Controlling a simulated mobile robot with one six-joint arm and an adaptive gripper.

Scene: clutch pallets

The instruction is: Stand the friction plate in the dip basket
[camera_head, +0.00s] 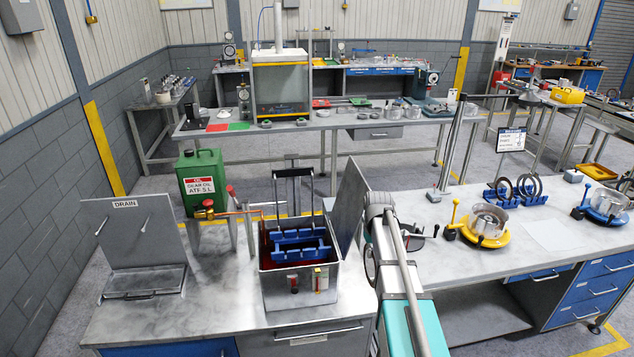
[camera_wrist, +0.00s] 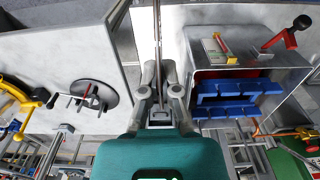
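My gripper (camera_wrist: 161,80) is shut on a thin dark plate, taken to be the friction plate (camera_wrist: 158,40), which shows nearly edge-on between the fingers. In the head view my arm hides most of it; a dark curved edge (camera_head: 368,262) shows left of the arm. The dip basket (camera_head: 300,236) has blue slotted bars and a tall dark handle, and stands in the open metal tank (camera_head: 299,303). Its blue bars (camera_wrist: 238,88) also show in the wrist view, right of the gripper and apart from the plate. The slots seem empty.
A grey upright panel (camera_head: 350,203) stands at the tank's right side. A red-handled tap (camera_head: 212,211) and a green oil can (camera_head: 201,185) stand to its left, with the drain stand (camera_head: 140,235) farther left. A blue rack with dark rings (camera_head: 515,192) and yellow fixture (camera_head: 485,226) stand right.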

